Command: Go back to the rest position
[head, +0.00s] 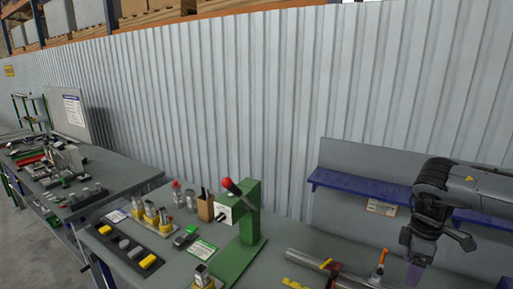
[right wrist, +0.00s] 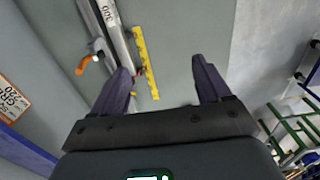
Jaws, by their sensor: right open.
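My right gripper (head: 418,268) hangs at the right of the head view, over the grey runout table (head: 300,240). The right wrist view shows its two dark fingers (right wrist: 164,82) spread apart, with nothing between them but bare table below. My left gripper is in neither view.
Below my right gripper lie a metal rail (head: 318,264), an orange-handled tool (head: 380,262) and a yellow strip (head: 294,284). A green press (head: 246,222) with a red knob stands mid-table. A blue shelf (head: 350,187) runs behind. Another cluttered table (head: 120,172) stands at left.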

